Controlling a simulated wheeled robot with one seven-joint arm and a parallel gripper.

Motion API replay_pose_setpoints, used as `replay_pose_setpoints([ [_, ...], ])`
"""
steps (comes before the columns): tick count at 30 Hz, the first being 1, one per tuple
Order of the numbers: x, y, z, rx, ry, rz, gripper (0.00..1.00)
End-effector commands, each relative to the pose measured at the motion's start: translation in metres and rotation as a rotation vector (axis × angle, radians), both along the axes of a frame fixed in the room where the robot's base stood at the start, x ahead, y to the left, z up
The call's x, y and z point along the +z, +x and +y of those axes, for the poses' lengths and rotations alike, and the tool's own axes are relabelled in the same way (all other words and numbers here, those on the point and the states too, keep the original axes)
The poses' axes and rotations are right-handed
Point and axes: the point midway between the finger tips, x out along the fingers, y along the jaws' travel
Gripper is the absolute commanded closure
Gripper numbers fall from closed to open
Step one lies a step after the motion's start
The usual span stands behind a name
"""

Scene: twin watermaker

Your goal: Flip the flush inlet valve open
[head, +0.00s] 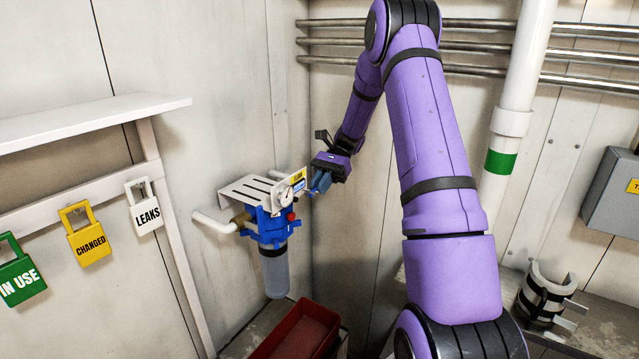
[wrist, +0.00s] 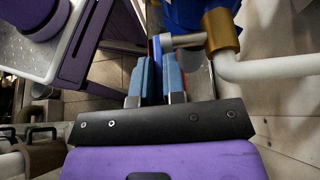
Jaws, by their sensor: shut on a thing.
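The blue filter housing (head: 268,228) hangs under a white slotted bracket (head: 256,190), with a clear bowl below it. In the wrist view, a thin blue lever (wrist: 157,66) stands between my blue finger pads, beside a grey metal stem and a brass fitting (wrist: 221,30). I take this lever to be the flush inlet valve's handle; no label on it is readable. My gripper (head: 321,182) is at the right side of the housing in the head view. In the wrist view my gripper (wrist: 155,80) is shut on the lever. Most of the valve body is hidden in the head view.
A white pipe (wrist: 275,67) runs from the brass fitting. A red bin (head: 300,332) stands below the housing. A shelf (head: 90,115) with hanging lock-shaped tags is at the left. Metal pipes (head: 470,45) line the back wall. A grey box (head: 613,195) is at the right.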

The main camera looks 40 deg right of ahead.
Motion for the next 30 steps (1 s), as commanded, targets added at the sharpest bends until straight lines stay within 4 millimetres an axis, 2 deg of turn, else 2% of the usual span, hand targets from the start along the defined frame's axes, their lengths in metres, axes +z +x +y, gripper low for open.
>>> replay_pose_setpoints([
  [21,-0.0042,-0.0001,-0.0003,0.001,0.066,0.025,1.0],
  [22,-0.0042,-0.0001,-0.0003,0.001,0.066,0.025,0.82],
  [24,-0.0041,-0.0001,-0.0003,0.001,0.066,0.025,0.66],
  [25,-0.004,-0.0001,-0.0003,0.001,0.066,0.025,0.64],
  [30,-0.0036,0.0,-0.0003,0.0,0.066,0.025,0.64],
])
